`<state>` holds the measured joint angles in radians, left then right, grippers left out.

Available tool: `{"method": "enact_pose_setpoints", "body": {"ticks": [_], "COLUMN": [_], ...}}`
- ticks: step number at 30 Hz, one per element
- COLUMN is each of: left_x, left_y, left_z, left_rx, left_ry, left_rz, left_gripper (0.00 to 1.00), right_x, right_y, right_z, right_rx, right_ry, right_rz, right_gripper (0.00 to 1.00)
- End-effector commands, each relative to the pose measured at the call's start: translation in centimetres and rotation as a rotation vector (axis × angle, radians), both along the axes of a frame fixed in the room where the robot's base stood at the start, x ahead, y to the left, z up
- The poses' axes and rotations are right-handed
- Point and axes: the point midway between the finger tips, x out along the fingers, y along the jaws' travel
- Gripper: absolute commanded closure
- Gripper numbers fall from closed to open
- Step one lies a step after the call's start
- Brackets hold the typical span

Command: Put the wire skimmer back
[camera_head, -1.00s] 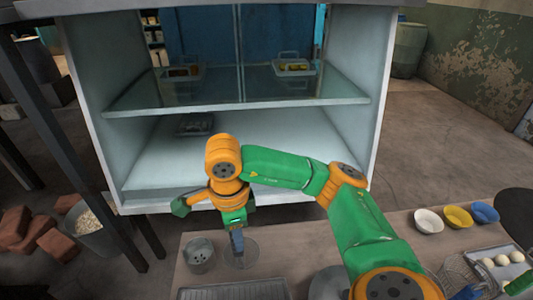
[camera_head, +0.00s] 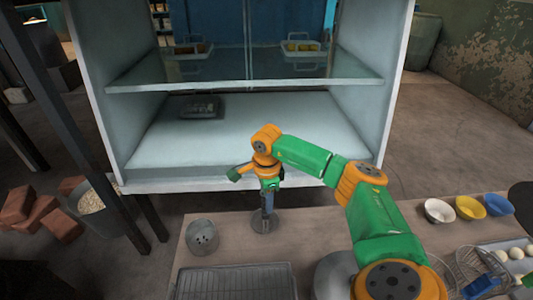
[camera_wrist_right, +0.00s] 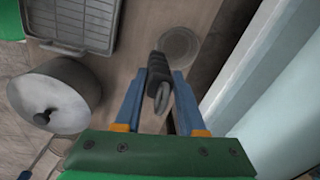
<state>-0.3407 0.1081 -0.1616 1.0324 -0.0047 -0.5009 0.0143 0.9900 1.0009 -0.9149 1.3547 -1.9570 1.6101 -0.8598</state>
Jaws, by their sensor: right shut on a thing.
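My right gripper (camera_head: 268,208) is shut on the dark ridged handle of the wire skimmer (camera_wrist_right: 158,72). The wrist view shows the handle between the two blue-grey fingers (camera_wrist_right: 159,105). My left gripper is not in view.
A white cabinet with a glass shelf (camera_head: 250,92) stands behind the table (camera_head: 320,225). A wire rack tray (camera_head: 235,282) and a lidded pot (camera_wrist_right: 58,98) are at the front. Bowls (camera_head: 470,207) and a tray of eggs are at right.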

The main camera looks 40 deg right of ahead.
Motion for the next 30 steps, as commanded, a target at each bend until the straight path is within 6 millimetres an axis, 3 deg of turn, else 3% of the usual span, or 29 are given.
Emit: {"method": "enact_pose_setpoints", "body": {"ticks": [2, 12, 13, 15, 16, 25, 30], "left_x": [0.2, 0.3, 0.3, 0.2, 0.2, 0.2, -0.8], "left_y": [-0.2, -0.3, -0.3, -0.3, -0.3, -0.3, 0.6], "left_z": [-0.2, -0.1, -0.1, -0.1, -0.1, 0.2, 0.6], "left_rx": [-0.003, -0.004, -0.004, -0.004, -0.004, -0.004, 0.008], "left_ry": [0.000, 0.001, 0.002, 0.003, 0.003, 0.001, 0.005], "left_rz": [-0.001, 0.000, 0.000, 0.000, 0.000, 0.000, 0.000], "left_gripper": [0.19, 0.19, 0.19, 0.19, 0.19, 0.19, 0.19], "right_x": [0.0, 0.0, 0.0, 0.0, 0.0, 0.0, 0.0], "right_y": [0.0, 0.1, 0.1, 0.1, 0.1, 0.1, 0.2], "right_z": [-0.9, -1.1, -1.1, -1.0, -1.0, -0.6, 3.4], "right_rx": [0.001, 0.000, 0.000, 0.000, 0.000, 0.001, 0.000], "right_ry": [-0.002, -0.002, -0.001, -0.001, -0.001, -0.003, -0.007], "right_rz": [0.000, 0.000, 0.000, 0.000, 0.000, 0.000, -0.001], "right_gripper": [1.00, 1.00, 0.53, 0.34, 0.31, 0.31, 0.31]}}
